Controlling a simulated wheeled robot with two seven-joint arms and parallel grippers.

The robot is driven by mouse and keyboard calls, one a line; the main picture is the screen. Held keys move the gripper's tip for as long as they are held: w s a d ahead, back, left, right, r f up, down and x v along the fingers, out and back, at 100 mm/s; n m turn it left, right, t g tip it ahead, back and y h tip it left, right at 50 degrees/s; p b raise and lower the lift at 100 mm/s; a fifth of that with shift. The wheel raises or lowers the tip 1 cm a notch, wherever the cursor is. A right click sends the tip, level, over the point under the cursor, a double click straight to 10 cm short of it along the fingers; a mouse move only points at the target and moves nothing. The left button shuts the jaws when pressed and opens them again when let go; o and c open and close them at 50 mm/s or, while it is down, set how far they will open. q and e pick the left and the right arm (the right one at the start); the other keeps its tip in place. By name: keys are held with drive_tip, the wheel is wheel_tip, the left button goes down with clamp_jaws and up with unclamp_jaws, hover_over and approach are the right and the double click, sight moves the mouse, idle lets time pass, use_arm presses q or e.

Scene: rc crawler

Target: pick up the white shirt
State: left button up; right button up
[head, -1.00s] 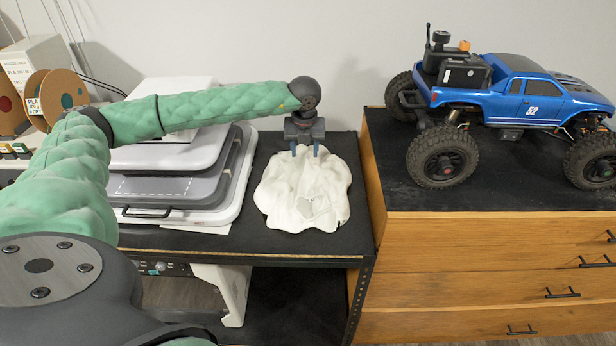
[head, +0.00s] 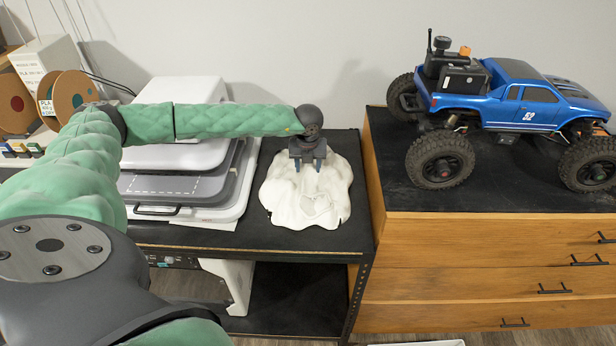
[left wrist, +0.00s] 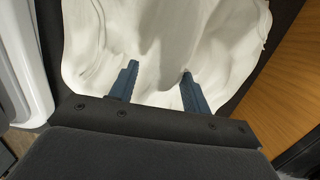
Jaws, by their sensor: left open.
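The white shirt (head: 300,205) lies crumpled in a heap on the black top of the bench, right of the heat press. It also fills the upper part of the left wrist view (left wrist: 165,35). My left gripper (head: 308,167) is over the far-middle part of the shirt, pointing down. In the left wrist view its two blue fingers (left wrist: 159,72) are apart, with white cloth below and between them. I cannot tell whether the fingertips touch the cloth. My right gripper is not in view.
A grey and white heat press (head: 190,185) stands left of the shirt. A wooden drawer cabinet (head: 480,240) adjoins the bench on the right, bearing a blue RC truck (head: 520,95). Filament spools (head: 70,92) stand at the far left. A strip of black bench (head: 250,236) is bare in front.

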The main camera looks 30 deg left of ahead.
use_arm(q)
drive_tip(key=shift+s, duration=0.1)
clamp_jaws()
idle(0.4)
